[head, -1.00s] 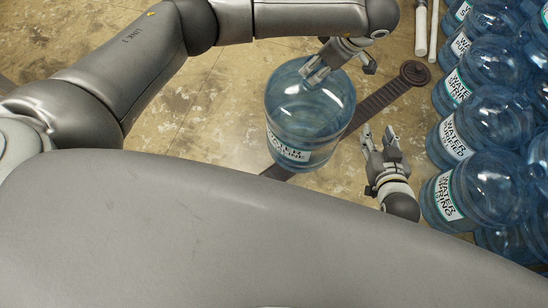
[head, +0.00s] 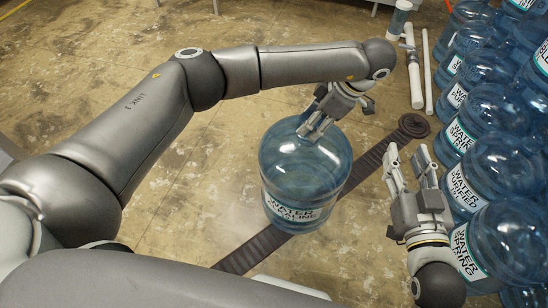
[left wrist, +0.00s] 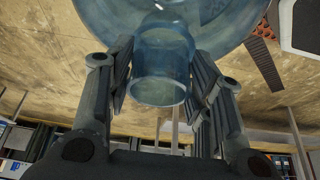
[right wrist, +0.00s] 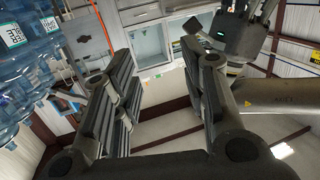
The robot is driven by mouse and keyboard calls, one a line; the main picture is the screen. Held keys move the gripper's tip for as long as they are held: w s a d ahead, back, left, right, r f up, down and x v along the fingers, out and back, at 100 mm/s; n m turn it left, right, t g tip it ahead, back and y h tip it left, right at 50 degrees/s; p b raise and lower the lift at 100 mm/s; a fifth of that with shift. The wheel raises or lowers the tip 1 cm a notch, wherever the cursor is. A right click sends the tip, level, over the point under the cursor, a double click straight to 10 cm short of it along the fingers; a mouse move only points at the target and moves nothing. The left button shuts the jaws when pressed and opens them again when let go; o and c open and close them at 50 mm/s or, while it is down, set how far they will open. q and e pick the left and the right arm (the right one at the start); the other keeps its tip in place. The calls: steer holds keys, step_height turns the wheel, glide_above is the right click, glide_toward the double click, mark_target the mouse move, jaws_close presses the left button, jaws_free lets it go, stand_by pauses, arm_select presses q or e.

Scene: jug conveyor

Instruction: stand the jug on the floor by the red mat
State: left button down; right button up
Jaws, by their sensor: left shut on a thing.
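The clear blue water jug (head: 300,170) with a white label is upright in the middle of the head view. My left gripper (head: 318,118) is at its top, shut on its neck. In the left wrist view the jug's neck (left wrist: 160,75) sits between the two fingers. I cannot tell whether the jug's base touches the floor. My right gripper (head: 408,160) is open and empty, to the right of the jug and apart from it. In the right wrist view its fingers (right wrist: 165,80) are wide apart.
Several blue jugs (head: 485,125) stand crowded along the right side, close to my right gripper. A dark ribbed strip (head: 372,160) lies on the floor behind the jug. White pipes (head: 427,72) and a small container (head: 399,20) are at the back. The floor (head: 170,195) at left is bare.

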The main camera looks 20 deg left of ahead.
arm_select(q)
glide_toward(278, 147)
steer(key=w+f, duration=0.2)
steer(key=shift+a+f+b, duration=0.35)
steer(key=shift+a, duration=0.05)
steer(key=a+f, duration=0.1)
steer(key=f, duration=0.1)
steer(key=s+a+f+b, duration=0.1)
steer(key=a+f, duration=0.1)
steer(key=shift+f, duration=0.1)
steer(key=shift+s+a+f, duration=0.25)
steer(key=shift+a+f, duration=0.15)
steer(key=shift+f, duration=0.1)
step_height(278, 147, down, 3)
steer(key=shift+a+f+b, duration=0.1)
steer(key=shift+a+b, duration=0.05)
steer(key=shift+b, duration=0.65)
arm_select(e)
steer(key=s+r+t+y, duration=0.3)
steer(key=r+t, duration=0.6)
steer(key=r, duration=0.4)
steer(key=shift+s+a+r+y, duration=0.3)
steer(key=shift+s+r, duration=0.05)
steer(key=shift+s, duration=0.5)
arm_select(q)
steer(key=shift+f, duration=0.15)
arm_select(e)
steer(key=shift+s, duration=0.1)
